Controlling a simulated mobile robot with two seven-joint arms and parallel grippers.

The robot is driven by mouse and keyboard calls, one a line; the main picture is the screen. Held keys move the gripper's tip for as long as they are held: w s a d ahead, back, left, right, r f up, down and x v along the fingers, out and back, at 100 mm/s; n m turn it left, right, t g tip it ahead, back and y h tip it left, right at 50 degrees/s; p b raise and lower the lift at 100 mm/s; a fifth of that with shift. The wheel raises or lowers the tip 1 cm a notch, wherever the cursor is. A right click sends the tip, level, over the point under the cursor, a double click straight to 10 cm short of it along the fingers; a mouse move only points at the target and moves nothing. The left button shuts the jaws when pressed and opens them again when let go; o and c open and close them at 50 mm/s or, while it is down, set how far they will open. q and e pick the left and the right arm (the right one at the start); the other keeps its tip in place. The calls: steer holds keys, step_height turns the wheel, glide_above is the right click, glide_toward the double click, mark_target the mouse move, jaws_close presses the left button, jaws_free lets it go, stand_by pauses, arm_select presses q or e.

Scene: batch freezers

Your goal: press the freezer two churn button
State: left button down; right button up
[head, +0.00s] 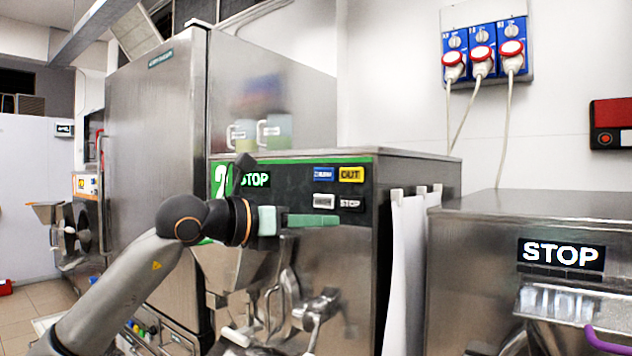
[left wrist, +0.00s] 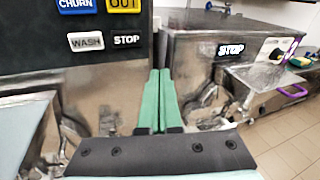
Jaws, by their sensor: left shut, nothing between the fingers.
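Freezer two (head: 345,260) is the steel machine in the middle of the head view, with a green 2 and a STOP display on its dark panel. Its blue churn button (head: 324,174) is at the upper left of a group of buttons; it also shows at the top left of the left wrist view (left wrist: 76,5). My left gripper (head: 335,220) is in front of the panel, below the buttons, with its green fingers pointing right. In the left wrist view the fingers (left wrist: 158,75) are together and empty. It appears apart from the churn button. My right gripper is not in view.
Beside churn are the yellow OUT button (head: 351,174), with WASH (head: 323,201) and STOP (head: 350,203) below. A metal spout and handle (head: 315,310) stick out under the panel. Another freezer (head: 540,225) with a STOP display stands right, past a hanging white cloth (head: 410,260).

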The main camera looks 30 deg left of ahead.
mark_target(322, 176)
arm_select(q)
steer(key=s+a+r+n+t+y, duration=0.2)
steer(key=s+a+r+y, duration=0.2)
steer(key=a+r, duration=0.3)
steer(key=shift+a+y, duration=0.7)
steer(key=shift+a, duration=0.4)
steer(key=w+p, duration=0.1)
steer(key=w, duration=0.3)
steer(key=w+p, duration=0.2)
steer(key=w, duration=0.3)
steer(key=w+d+p, duration=0.1)
steer(key=w+p, duration=0.1)
steer(key=w, duration=0.2)
steer(key=shift+w+d, duration=0.1)
steer(key=shift+w, duration=0.3)
